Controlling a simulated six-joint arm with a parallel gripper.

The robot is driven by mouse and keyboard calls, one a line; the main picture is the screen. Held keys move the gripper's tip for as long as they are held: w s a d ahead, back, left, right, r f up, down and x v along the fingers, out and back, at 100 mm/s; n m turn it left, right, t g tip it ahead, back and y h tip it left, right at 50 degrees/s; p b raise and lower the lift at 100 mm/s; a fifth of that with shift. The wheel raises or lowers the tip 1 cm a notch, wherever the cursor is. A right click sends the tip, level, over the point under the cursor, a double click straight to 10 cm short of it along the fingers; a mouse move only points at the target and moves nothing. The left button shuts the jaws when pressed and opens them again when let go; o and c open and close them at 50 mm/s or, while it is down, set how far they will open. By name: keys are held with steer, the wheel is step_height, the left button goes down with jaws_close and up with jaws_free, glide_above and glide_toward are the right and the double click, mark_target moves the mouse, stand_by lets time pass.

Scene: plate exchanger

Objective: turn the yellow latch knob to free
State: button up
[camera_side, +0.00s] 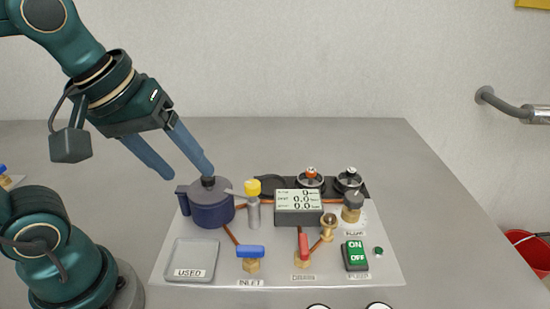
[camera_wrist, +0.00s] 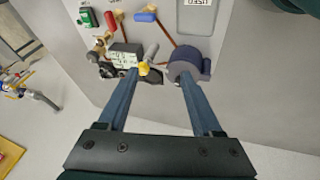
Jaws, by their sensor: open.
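The yellow latch knob (camera_side: 252,187) tops a grey post (camera_side: 253,212) on the panel, just right of a dark blue round housing (camera_side: 211,206). A thin grey tongue reaches left from the knob toward the housing's lid. In the wrist view the knob (camera_wrist: 144,68) shows beside the tip of the left finger. My gripper (camera_side: 190,174) is open and empty, with its two blue fingers wide apart. In the side view it is left of the knob, and one fingertip overlaps the housing's black top; I cannot tell whether they touch. The wrist view shows the gripper (camera_wrist: 158,76) too.
On the panel (camera_side: 375,272) stand a display box (camera_side: 298,207), a blue inlet handle (camera_side: 250,251), a red drain handle (camera_side: 304,245), a green on/off switch (camera_side: 355,255) and a tray marked USED (camera_side: 191,259). Gauges (camera_side: 310,180) stand behind the display. The table right of the panel is clear.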

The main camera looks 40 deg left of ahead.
steer(key=w+r+n+g, duration=0.2)
steer(key=w+n, duration=0.5)
steer(key=n, duration=0.1)
steer(key=n+g, duration=0.3)
glide_above(252, 183)
step_height(252, 183, down, 5)
steer(key=shift+f, duration=3.25)
jaws_close()
